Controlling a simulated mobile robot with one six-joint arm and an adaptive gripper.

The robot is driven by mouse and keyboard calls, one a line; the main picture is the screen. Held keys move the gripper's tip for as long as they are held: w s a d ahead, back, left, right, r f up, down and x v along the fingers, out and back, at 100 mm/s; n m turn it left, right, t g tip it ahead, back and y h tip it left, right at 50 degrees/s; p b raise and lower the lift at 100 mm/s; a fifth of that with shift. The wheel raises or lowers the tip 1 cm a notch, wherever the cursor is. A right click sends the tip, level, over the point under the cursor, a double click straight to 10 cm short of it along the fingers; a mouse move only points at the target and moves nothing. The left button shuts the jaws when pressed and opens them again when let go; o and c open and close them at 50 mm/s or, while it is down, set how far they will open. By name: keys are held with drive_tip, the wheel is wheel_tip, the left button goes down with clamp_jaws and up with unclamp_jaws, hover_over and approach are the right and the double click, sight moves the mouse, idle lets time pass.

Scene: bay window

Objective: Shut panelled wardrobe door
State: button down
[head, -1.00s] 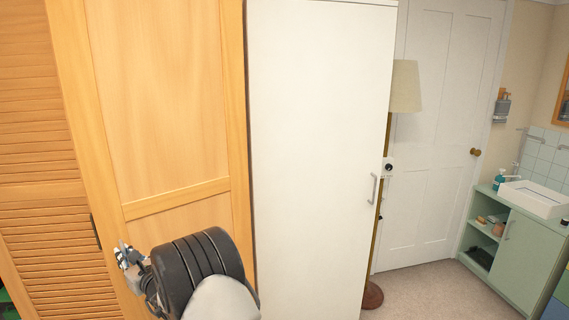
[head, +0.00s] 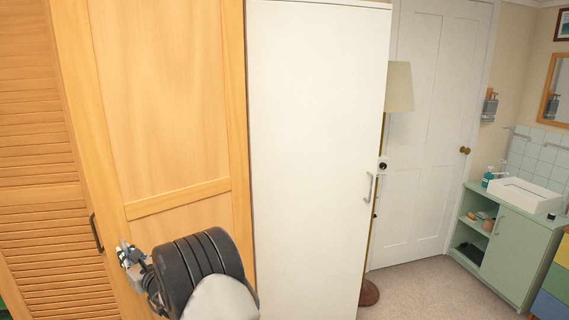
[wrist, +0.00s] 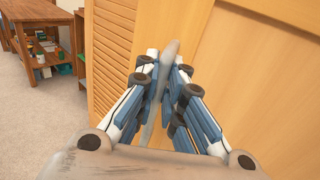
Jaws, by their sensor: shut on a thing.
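The panelled wardrobe door (head: 165,90) is light wood with a raised frame and fills the left middle of the head view. It also shows on the right of the wrist view (wrist: 265,70). My gripper (head: 126,256) is at the door's lower left side. In the wrist view my gripper (wrist: 168,82) is shut on a grey upright bar handle (wrist: 170,54) in front of the door's frame. The door's edge overlaps the louvred door beside it and seems to stand out a little from it. The size of any gap is hard to tell.
The louvred door (head: 35,150) with a dark handle (head: 96,232) is at left. A tall white cabinet (head: 315,150) stands to the right, then a floor lamp (head: 398,87), a white room door (head: 435,130) and a green washstand (head: 520,255). Open floor (head: 420,290) shows at lower right.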

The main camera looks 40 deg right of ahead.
drive_tip(key=shift+w, duration=0.1)
idle(0.4)
drive_tip(key=shift+w+h, duration=0.4)
drive_tip(key=shift+w, duration=0.55)
